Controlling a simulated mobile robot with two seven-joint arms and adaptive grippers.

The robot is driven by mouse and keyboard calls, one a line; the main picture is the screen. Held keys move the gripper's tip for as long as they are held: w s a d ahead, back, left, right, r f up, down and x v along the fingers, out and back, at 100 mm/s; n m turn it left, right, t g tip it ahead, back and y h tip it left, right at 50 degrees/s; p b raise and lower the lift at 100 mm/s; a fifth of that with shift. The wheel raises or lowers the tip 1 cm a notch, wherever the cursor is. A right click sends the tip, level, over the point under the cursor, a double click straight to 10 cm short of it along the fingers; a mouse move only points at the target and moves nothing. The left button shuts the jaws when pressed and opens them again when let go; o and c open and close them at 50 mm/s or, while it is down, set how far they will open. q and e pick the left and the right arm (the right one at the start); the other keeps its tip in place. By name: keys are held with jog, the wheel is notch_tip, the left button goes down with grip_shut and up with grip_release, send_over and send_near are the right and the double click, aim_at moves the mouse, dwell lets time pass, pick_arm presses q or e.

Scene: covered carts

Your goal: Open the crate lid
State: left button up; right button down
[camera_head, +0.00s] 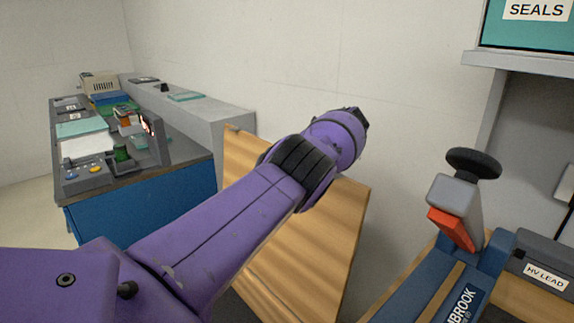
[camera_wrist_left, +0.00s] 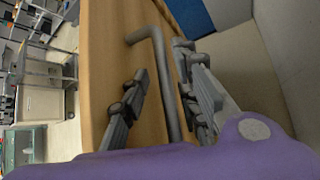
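The wooden crate lid (camera_head: 318,235) is a wood-grained panel at the centre of the head view, partly behind my left arm. It looks steeply tilted; whether it is apart from a crate body is hidden. In the left wrist view the wooden panel (camera_wrist_left: 105,60) carries a bent grey bar handle (camera_wrist_left: 163,70). My left gripper (camera_wrist_left: 160,65) has its two fingers apart, one on each side of the bar, with the bar closer to the right-hand finger. I cannot tell whether they touch. The fingers are hidden in the head view. My right gripper is not in view.
A blue bench (camera_head: 140,208) with several small items stands at the left. A grey ledge (camera_head: 215,112) runs along the wall. At the right are a blue device with a black knob (camera_head: 473,163), a dark box labelled HV LEAD (camera_head: 540,262) and a shelf (camera_head: 525,62).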

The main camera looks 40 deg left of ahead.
pick_arm(q)
jog(key=v, duration=0.7)
jog(key=shift+d, duration=0.2)
jog(key=shift+r, duration=0.2)
